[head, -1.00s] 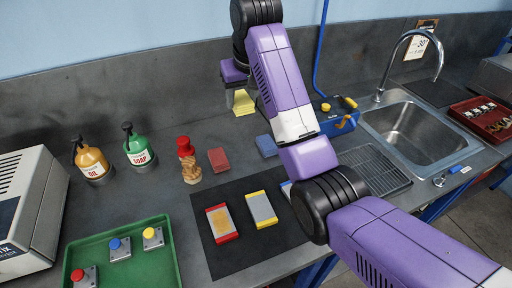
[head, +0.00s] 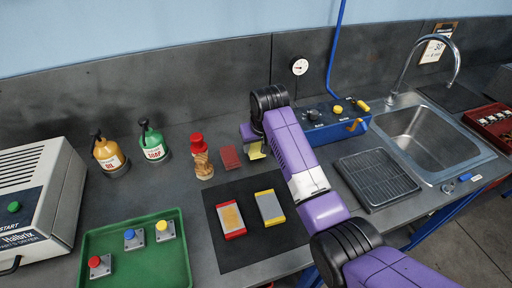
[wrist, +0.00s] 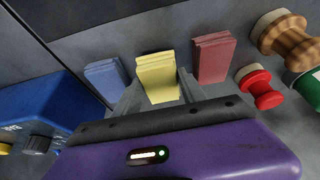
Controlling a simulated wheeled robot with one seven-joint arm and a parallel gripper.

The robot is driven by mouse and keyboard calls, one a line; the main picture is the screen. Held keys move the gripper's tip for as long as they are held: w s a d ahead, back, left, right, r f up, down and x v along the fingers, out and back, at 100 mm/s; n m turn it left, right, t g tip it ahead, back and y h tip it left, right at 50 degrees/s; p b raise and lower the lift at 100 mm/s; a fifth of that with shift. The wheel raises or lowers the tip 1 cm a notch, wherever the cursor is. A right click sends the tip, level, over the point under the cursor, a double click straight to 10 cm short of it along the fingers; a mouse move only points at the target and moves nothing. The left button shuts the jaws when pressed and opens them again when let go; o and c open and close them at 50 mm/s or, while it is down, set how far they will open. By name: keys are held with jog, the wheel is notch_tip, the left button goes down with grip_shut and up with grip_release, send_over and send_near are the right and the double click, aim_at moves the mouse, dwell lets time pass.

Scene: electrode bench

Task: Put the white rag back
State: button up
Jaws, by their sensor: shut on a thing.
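My gripper (head: 254,142) is shut on a folded yellow rag (head: 257,150). In the wrist view the yellow rag (wrist: 157,78) is between my two fingers (wrist: 157,98). It is in a row between a folded blue rag (wrist: 105,75) and a folded red rag (wrist: 213,58). The red rag (head: 230,157) also shows in the head view, just left of the yellow one. The blue rag is hidden behind my arm there. The yellow rag is at or close to the bench top; contact is not clear. I see no white rag.
The dark mat (head: 242,205) with two framed pads is in front. A blue box with knobs (head: 325,120) is on the right. The green tray (head: 184,255) is front left.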

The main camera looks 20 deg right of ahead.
jog(key=shift+f, duration=0.85)
jog(key=shift+f, duration=0.1)
jog(key=o, duration=1.2)
jog(key=v, duration=1.2)
jog(key=shift+b, duration=0.4)
